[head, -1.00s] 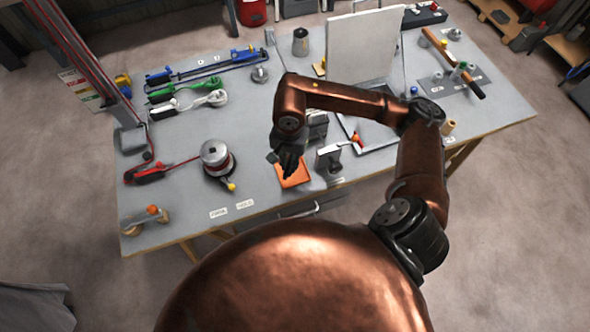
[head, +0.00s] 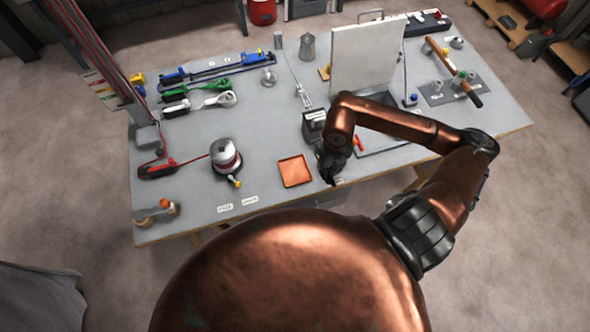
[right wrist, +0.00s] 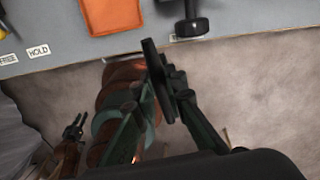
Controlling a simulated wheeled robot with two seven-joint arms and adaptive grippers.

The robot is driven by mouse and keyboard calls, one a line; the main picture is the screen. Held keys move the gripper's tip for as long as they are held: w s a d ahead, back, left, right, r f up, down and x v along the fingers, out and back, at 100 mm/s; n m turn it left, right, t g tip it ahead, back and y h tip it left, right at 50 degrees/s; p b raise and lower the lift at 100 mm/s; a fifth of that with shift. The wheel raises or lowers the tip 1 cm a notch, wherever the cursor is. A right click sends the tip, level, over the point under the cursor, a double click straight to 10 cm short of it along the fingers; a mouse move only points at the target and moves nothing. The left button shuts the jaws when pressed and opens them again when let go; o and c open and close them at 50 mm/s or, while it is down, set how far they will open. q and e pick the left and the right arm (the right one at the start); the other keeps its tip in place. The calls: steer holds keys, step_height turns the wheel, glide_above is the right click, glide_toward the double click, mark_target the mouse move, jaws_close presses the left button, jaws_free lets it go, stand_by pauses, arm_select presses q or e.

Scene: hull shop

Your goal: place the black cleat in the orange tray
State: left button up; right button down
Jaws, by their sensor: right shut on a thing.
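The orange tray (head: 295,171) lies flat and empty near the front edge of the bench; part of it shows at the top of the right wrist view (right wrist: 112,14). My right gripper (head: 328,174) is just right of the tray, apart from it. In the right wrist view, my right gripper (right wrist: 158,96) is shut on a long, flat dark bar that looks like the black cleat (right wrist: 156,72). The cleat is hard to make out in the head view. My left gripper (right wrist: 74,128) shows small in the right wrist view, away from the bench; its jaw state is unclear.
A black dumbbell-shaped object (right wrist: 190,22) stands on the bench right of the tray. A cable reel (head: 226,158) is left of the tray. A white upright panel (head: 366,55) stands behind my right arm.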

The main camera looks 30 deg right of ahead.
steer(key=shift+s+d+m, duration=0.1)
steer(key=shift+m, duration=0.3)
steer(key=shift+w, duration=0.25)
steer(key=w+a+f+p, duration=0.2)
steer(key=w+a+f, duration=0.2)
steer(key=w, duration=0.4)
glide_above(295, 171)
steer(key=s, duration=0.1)
step_height(295, 171, down, 4)
steer(key=shift+d+f, duration=0.1)
steer(key=shift+f, duration=0.1)
steer(key=shift+w+a+f, duration=0.2)
steer(key=shift+w+f, duration=0.25)
steer(key=shift+f, duration=0.2)
step_height(295, 171, down, 3)
steer(key=shift+f+p, duration=0.1)
steer(key=shift+p, duration=0.2)
